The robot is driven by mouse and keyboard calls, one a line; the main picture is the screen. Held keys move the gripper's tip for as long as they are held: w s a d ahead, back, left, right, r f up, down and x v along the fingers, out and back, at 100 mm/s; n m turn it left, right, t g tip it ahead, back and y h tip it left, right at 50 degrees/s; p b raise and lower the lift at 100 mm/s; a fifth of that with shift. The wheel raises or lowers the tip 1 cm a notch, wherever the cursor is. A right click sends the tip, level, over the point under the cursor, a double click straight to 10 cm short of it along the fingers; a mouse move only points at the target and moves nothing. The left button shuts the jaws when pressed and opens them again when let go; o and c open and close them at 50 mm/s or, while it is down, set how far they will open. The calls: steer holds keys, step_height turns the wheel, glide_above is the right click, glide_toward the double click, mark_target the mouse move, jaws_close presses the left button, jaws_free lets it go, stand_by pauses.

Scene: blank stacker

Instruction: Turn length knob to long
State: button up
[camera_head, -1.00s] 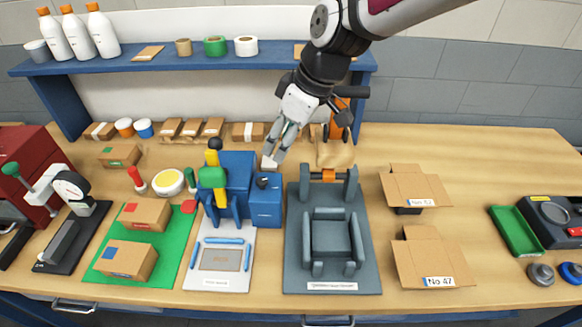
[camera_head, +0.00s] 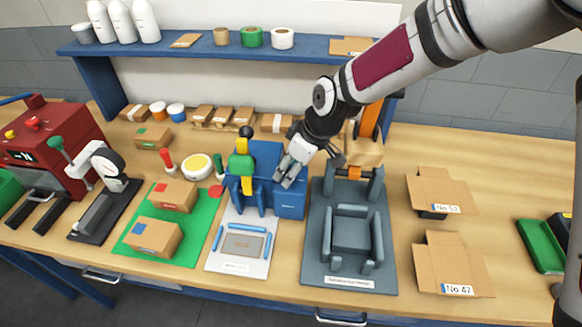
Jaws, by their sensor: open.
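The blue stacker machine (camera_head: 268,155) stands at the middle of the bench, with a yellow and green post and a black ball on its left. A smaller blue box (camera_head: 290,205) is joined to its right side. The dark knob on top of this box is not visible now; my gripper covers that spot. My gripper (camera_head: 281,179) is open and points down and left, its fingertips right at the top of the small box. Whether they touch or surround the knob cannot be told.
A grey fixture (camera_head: 315,265) stands close to the right, with open cartons (camera_head: 448,265) beyond it. A green mat (camera_head: 145,245) with boxes lies to the left. A blue shelf (camera_head: 200,47) runs behind. Free bench lies at the back right.

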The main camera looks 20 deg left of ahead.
steer(key=shift+f, duration=0.1)
jaws_close()
steer(key=shift+s+a+m+t+h+p, duration=0.1)
steer(key=shift+s+m+t+h+p, duration=0.1)
steer(key=shift+m, duration=0.35)
steer(key=shift+s+m+t+h+p, duration=0.1)
steer(key=shift+m+t+p, duration=0.1)
steer(key=shift+m, duration=0.35)
steer(key=shift+w+m+t+p, duration=0.1)
steer(key=shift+m+t+p, duration=0.3)
steer(key=shift+m, duration=0.8)
jaws_free()
